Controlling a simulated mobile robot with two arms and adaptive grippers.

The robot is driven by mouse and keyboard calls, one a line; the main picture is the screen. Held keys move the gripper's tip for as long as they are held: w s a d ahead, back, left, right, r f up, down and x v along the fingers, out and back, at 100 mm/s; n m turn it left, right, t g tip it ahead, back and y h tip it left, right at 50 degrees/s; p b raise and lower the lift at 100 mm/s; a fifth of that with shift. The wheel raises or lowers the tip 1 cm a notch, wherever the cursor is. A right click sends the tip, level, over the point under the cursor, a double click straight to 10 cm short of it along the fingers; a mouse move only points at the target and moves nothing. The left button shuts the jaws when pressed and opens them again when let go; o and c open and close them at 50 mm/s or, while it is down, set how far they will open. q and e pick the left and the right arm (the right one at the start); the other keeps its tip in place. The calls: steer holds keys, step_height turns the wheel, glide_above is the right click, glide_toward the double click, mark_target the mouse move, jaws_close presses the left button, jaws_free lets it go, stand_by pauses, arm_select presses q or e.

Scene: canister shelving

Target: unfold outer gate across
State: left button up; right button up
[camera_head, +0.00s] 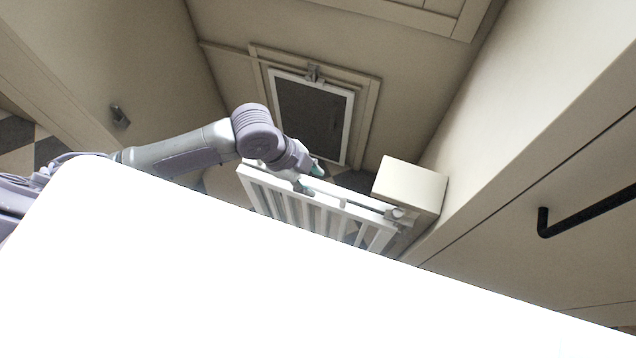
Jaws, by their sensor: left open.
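A white slatted gate (310,205) stands in the middle of the camera_head view. Its right end meets a metal fitting at a cream post-like box (410,187). A thin rail runs along its upper edge. My left arm comes in from the left, and my left gripper (310,178) is open at the gate's top rail, near its left part. Whether the fingers touch the rail I cannot tell. The lower part of the gate is hidden by a large white surface in front. My right gripper is not in view.
Behind the gate is a framed dark panel (311,113) with a latch at its top in the far wall. A cabinet with a black bar handle (587,208) stands at the right. A small handle (120,117) is on the left wall.

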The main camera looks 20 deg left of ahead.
mark_target(321, 189)
arm_select(q)
steer(key=shift+x, duration=2.05)
jaws_close()
